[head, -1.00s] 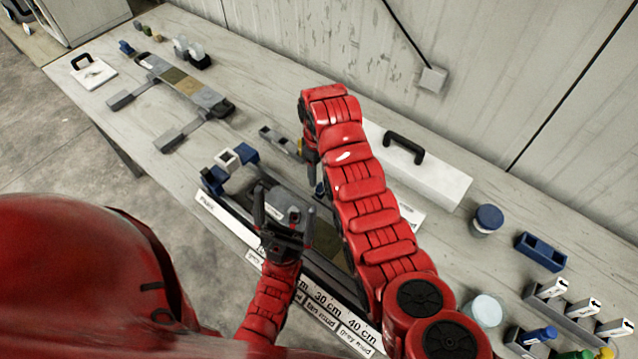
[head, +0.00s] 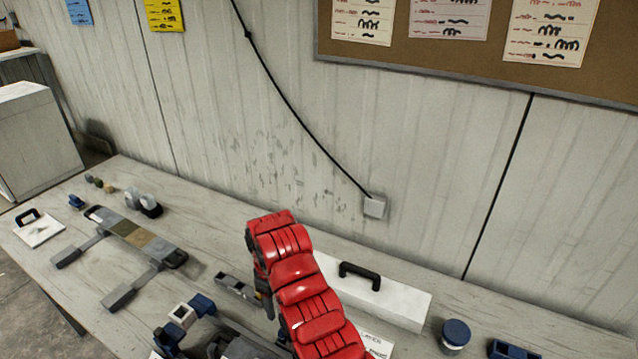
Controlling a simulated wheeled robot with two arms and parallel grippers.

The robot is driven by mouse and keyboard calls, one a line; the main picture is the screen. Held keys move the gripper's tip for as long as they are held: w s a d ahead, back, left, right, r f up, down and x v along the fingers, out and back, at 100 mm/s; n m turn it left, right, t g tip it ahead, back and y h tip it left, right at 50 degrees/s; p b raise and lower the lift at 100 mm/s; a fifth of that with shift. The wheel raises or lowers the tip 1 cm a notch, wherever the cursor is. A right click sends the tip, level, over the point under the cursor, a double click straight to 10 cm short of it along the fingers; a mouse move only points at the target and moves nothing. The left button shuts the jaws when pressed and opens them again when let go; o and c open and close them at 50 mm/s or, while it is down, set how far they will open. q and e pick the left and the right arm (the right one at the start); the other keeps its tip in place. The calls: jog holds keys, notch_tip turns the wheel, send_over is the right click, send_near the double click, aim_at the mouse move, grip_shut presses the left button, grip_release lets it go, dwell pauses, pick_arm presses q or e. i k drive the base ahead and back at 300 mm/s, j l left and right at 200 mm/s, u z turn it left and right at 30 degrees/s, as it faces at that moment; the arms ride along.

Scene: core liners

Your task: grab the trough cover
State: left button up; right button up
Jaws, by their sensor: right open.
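The trough cover, a long white piece with a black handle on top (head: 385,296), lies on the bench against the wall, right of my right arm. My right arm covers part of its left end. My right gripper (head: 265,302) points down left of the cover, apart from it and over the bench. It is open, though the arm hides much of it. The trough (head: 245,347) is cut off by the bottom edge. Dark parts at that edge may belong to my left gripper, but its jaws cannot be made out.
A core liner (head: 140,238) lies on grey supports at left, with a small white plate with a black handle (head: 40,230) beyond. Blue-and-white clamps (head: 183,315) stand near the trough. A blue-lidded jar (head: 456,333) and a blue block (head: 508,349) stand right of the cover.

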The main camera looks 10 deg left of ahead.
aim_at(405, 307)
jog(key=k, duration=1)
